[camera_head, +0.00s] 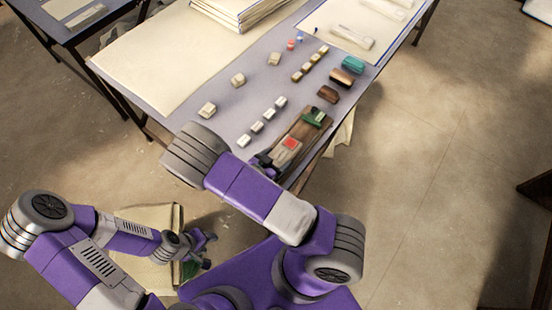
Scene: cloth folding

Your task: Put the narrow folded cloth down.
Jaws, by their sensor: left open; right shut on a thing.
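My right gripper (264,162) is low over the table's near edge, beside a long brown wooden piece, and largely hidden by my own purple forearm. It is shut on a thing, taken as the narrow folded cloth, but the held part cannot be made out. A broad flat cream cloth or sheet (165,65) lies on the table's left part. My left gripper (208,250) is open, off the table at the lower left, above a pale box-like thing (150,218) with a green part beside it.
The grey table (225,105) carries several small pale blocks, a pale stack (235,10), and the brown wooden piece (302,135) with red and green parts. A teal block (353,64) and brown blocks lie near the right edge. Open floor (440,160) lies to the right.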

